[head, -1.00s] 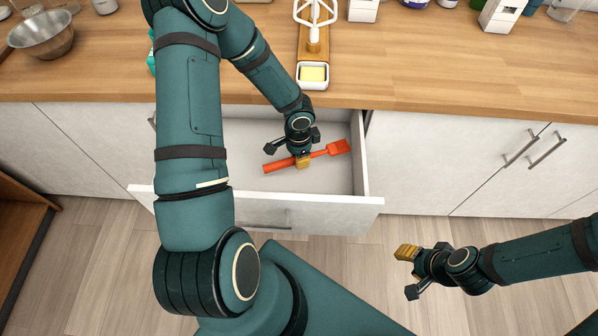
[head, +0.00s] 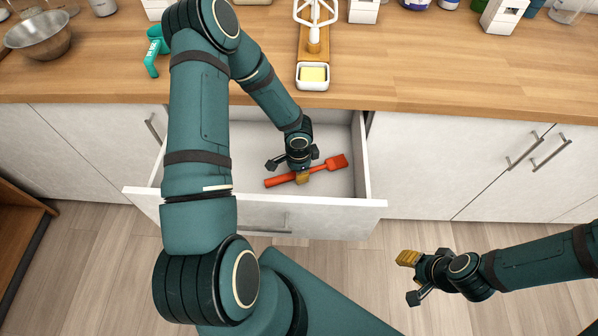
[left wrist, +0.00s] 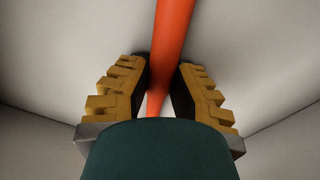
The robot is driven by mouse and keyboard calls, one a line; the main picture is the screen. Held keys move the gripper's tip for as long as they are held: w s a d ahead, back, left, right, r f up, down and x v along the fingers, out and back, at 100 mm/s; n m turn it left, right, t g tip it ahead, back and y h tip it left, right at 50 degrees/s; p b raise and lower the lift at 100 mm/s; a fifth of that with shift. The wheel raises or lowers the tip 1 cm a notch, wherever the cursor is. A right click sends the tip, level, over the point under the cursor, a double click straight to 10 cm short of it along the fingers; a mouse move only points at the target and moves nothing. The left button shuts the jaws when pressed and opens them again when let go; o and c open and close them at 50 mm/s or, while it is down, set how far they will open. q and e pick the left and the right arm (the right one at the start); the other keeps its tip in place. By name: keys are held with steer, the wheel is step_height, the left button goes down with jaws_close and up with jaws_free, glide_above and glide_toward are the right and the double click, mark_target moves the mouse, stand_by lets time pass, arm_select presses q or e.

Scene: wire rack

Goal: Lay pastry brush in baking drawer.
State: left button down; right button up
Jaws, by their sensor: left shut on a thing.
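The red pastry brush (head: 331,164) lies roughly level inside the open white drawer (head: 345,208), its head to the right and its handle to the left. My left gripper (head: 302,178) reaches down into the drawer and is shut on the brush's handle. In the left wrist view the red handle (left wrist: 172,45) runs between the two yellow finger pads of my left gripper (left wrist: 160,85). I cannot tell whether the brush touches the drawer floor. My right gripper (head: 410,278) is open and empty, over the floor at right, outside the drawer.
The wooden counter (head: 450,70) is above and behind the drawer. A butter dish (head: 313,77), a metal bowl (head: 38,36) and a teal object (head: 153,50) stand on it. The drawer is otherwise empty where visible; my left arm hides part of its left side.

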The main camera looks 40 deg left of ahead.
arm_select(q)
steer(key=c, duration=1)
jaws_free()
steer(key=shift+r, duration=0.15)
step_height(320, 180, up, 12)
steer(key=p, duration=0.4)
